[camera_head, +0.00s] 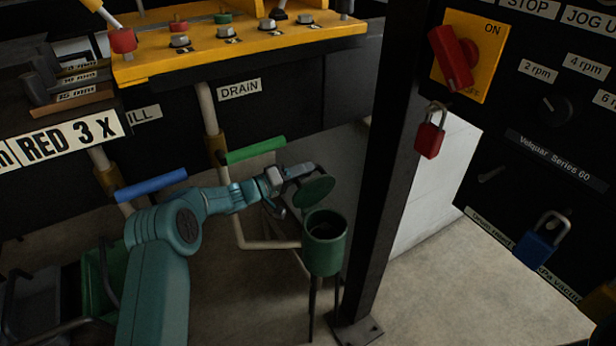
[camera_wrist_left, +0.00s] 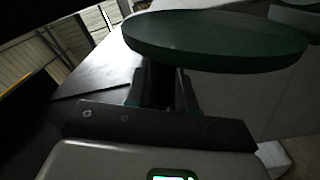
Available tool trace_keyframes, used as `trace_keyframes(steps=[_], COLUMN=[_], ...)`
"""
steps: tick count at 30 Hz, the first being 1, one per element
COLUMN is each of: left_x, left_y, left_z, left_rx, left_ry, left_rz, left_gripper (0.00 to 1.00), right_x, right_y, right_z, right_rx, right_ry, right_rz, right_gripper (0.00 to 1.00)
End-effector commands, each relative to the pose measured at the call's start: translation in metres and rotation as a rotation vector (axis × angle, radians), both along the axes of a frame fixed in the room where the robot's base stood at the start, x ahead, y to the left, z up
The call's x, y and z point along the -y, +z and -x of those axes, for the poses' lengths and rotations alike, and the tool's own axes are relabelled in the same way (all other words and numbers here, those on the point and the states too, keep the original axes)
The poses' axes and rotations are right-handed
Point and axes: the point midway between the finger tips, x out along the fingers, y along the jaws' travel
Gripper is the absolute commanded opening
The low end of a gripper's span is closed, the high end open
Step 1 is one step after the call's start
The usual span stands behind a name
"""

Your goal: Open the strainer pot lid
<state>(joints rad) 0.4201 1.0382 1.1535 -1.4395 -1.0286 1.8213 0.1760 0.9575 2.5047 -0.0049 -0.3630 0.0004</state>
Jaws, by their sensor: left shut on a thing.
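The strainer pot (camera_head: 326,255) is a dark green cylinder on thin legs, left of the black post, with its dark mouth uncovered at the top. Its round green lid (camera_head: 314,191) is raised and tilted above the back left of the rim. My left gripper (camera_head: 291,187) reaches in from the left and is shut at the lid's left side. In the left wrist view the lid (camera_wrist_left: 215,40) spans the top as a wide disc, with my gripper fingers (camera_wrist_left: 162,88) just under it. The exact spot they grip is hidden. My right gripper is not in view.
A black post (camera_head: 383,170) stands close right of the pot. A green-handled pipe valve (camera_head: 255,151) is just behind my left arm, with a blue handle (camera_head: 152,184) further left. A yellow control panel (camera_head: 235,45) hangs above. The floor front right is clear.

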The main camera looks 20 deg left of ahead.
Motion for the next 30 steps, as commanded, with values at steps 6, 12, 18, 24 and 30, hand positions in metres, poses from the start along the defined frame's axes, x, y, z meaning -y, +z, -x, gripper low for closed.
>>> trace_keyframes(steps=[6,12,18,24,30], left_x=[-0.014,-0.021,-0.024,-0.024,-0.024], left_y=[-0.012,-0.016,-0.019,-0.020,-0.022], left_z=[-0.010,-0.015,-0.018,-0.018,-0.018], left_rx=[-0.095,-0.100,-0.102,-0.104,-0.106], left_ry=[0.002,0.001,0.000,0.000,0.000], left_rz=[0.113,0.119,0.117,0.118,0.116], left_gripper=[0.00,0.00,0.00,0.00,0.00], right_x=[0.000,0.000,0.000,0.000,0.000], right_y=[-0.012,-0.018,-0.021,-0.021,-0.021], right_z=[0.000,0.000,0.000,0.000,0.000], right_rx=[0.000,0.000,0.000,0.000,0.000], right_ry=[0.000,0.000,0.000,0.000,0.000], right_rz=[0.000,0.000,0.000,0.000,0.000], right_gripper=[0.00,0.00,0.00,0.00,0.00])
